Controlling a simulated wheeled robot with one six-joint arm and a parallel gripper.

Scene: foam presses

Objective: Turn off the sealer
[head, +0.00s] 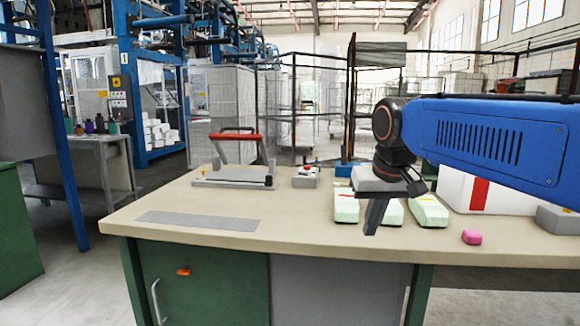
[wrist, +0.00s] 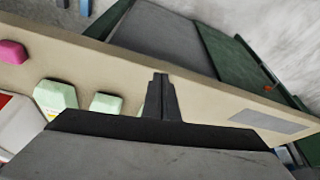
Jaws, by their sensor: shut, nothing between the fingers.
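What looks like the sealer (head: 235,178) stands at the back left of the table in the head view, a grey base with a raised arm and a red handle bar (head: 235,137). A small grey box (head: 305,177) with a red part on top sits just right of it. I cannot tell the state of any switch. My gripper (head: 371,232) is shut and empty, pointing down above the front half of the table, well to the right of the sealer and the small box. In the wrist view the shut fingers (wrist: 161,77) show, but the sealer is not visible.
Pale green foam blocks (head: 429,211) lie beside and behind my gripper, with a pink block (head: 472,237) to the right. A white box with a red stripe (head: 492,193) stands at back right. A flat grey plate (head: 198,221) lies front left; the table's middle is clear.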

